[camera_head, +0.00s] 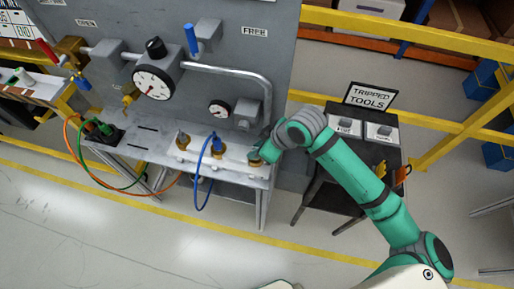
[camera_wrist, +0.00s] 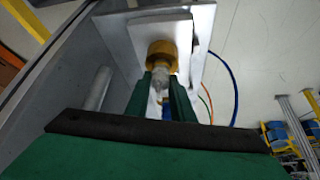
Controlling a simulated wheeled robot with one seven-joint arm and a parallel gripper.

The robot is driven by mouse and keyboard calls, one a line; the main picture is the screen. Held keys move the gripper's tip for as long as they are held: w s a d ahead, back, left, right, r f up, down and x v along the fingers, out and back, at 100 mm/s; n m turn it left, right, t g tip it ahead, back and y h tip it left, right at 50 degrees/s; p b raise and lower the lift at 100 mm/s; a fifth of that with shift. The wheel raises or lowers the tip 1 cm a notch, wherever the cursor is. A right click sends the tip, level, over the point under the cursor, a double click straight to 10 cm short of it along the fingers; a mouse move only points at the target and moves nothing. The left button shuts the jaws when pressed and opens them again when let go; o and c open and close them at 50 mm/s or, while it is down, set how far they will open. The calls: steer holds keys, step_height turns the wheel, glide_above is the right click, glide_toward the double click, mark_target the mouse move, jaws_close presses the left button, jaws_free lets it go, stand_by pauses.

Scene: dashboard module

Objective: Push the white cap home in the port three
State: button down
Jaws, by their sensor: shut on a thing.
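In the wrist view the two green fingers of my gripper (camera_wrist: 163,92) are shut on a pale, whitish cap (camera_wrist: 161,76). The cap lines up with a brass port (camera_wrist: 162,50) on a light grey block and meets its mouth. How deep it sits cannot be told. In the head view my gripper (camera_head: 259,158) is at the right end of the row of ports on the bench, at the rightmost one. My gripper and wrist mostly hide that port and the cap there.
A blue hose (camera_head: 201,182) loops from the middle port (camera_head: 217,147); a grey-topped brass port (camera_head: 182,141) stands left of it. The grey panel (camera_head: 115,40) with gauges and a pipe (camera_head: 240,76) rises behind. A dark tool stand (camera_head: 345,150) is close on the right.

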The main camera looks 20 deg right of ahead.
steer(key=shift+f, duration=0.45)
steer(key=c, duration=1.5)
jaws_free()
steer(key=shift+o, duration=0.2)
steer(key=v, duration=1.1)
steer(key=shift+f, duration=0.1)
